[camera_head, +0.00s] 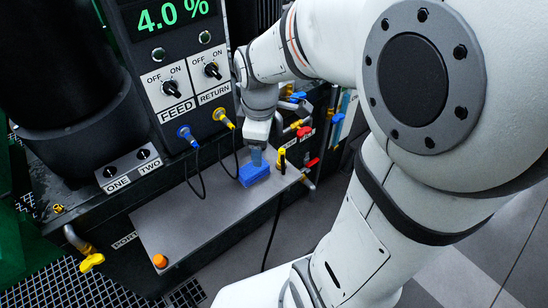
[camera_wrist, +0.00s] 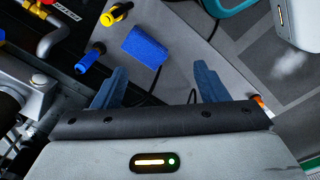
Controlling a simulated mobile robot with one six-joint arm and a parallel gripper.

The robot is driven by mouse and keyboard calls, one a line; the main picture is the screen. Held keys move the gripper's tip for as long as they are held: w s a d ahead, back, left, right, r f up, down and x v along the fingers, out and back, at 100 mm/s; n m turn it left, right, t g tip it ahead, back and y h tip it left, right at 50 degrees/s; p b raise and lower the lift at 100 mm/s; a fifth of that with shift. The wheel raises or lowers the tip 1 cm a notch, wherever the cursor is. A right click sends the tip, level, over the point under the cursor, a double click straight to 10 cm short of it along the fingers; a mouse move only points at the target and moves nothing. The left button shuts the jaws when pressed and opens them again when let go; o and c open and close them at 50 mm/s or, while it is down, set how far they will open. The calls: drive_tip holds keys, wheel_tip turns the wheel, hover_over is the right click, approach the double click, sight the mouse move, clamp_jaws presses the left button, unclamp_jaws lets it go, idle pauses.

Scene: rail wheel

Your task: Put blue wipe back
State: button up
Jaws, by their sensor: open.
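The blue wipe (camera_head: 254,175) is a small blue block-like cloth lying on the grey shelf (camera_head: 200,221) of the machine. In the wrist view the blue wipe (camera_wrist: 146,46) lies ahead of the fingertips, left of the picture's middle. My gripper (camera_head: 256,157) is just above the wipe in the head view and hides part of its back edge. In the wrist view my gripper (camera_wrist: 158,78) has its two blue fingers spread wide with nothing between them. The wipe looks apart from both fingers.
A yellow-and-black upright piece (camera_head: 281,160) stands close right of the wipe. Blue and yellow plugs (camera_head: 222,116) with hanging black cables are behind. Coloured valve handles (camera_head: 304,131) lie to the right. An orange knob (camera_head: 160,261) is at the shelf's near left; the shelf between is clear.

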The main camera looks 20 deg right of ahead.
drive_tip(key=s+r+m+t, duration=0.1)
drive_tip(key=s+r+m, duration=0.1)
drive_tip(key=s+m, duration=0.6)
drive_tip(key=m, duration=0.4)
drive_tip(key=shift+d, duration=0.3)
drive_tip(key=shift+s+r, duration=0.1)
drive_tip(key=shift+r, duration=0.15)
